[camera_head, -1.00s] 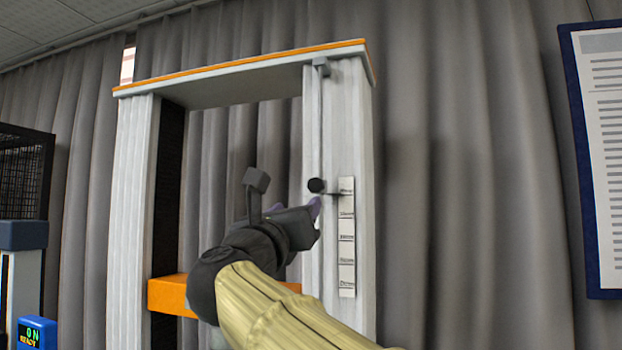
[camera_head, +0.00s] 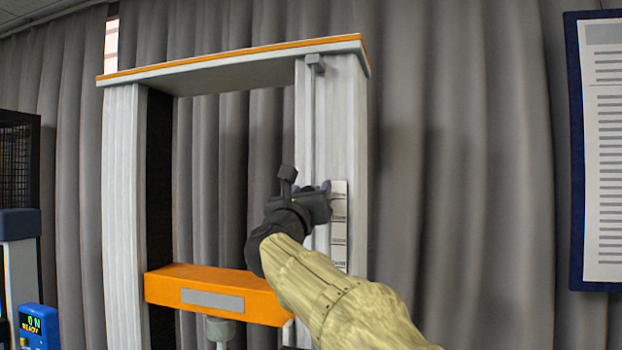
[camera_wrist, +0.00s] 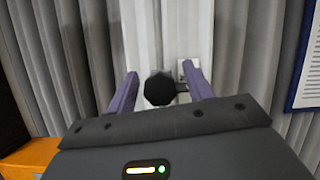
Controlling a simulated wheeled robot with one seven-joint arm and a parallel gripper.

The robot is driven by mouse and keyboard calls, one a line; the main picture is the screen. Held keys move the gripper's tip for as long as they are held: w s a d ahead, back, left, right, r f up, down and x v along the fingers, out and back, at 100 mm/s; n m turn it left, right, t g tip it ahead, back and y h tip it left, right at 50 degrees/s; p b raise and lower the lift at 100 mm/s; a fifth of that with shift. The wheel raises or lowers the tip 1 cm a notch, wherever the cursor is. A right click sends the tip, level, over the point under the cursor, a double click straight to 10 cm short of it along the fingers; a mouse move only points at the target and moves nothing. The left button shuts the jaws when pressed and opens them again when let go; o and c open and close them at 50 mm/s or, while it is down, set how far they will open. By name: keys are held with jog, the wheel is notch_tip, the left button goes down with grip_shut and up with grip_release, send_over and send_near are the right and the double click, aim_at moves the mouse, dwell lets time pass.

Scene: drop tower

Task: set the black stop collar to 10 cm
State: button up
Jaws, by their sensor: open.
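The black stop collar (camera_wrist: 160,89) sits on the rod at the right column (camera_head: 345,120) of the tower. In the wrist view it is a dark round knob with a short pointer to its right. My gripper (camera_wrist: 160,85) is open, with one purple finger on each side of the collar; I cannot tell whether they touch it. In the head view my gripper (camera_head: 312,188) hides the collar. The white scale strip (camera_head: 339,225) shows beside the gripper, its upper part near the fingertips and its lower part behind my arm. Its markings are too small to read.
An orange crossbar (camera_head: 220,290) spans the tower below and left of my gripper. A blue box reading READY (camera_head: 38,325) stands at the lower left. A framed notice (camera_head: 600,150) hangs at the right. The space right of the column is clear up to the curtain.

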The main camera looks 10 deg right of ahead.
jog(key=shift+w+d+r, duration=0.15)
jog(key=shift+w+d, duration=0.05)
jog(key=shift+w, duration=0.1)
jog(key=shift+c, duration=0.3)
grip_shut()
notch_tip(320, 180, down, 10)
jog(key=b, duration=1.1)
jog(key=shift+b, duration=0.4)
jog(key=shift+o, duration=0.3)
grip_release()
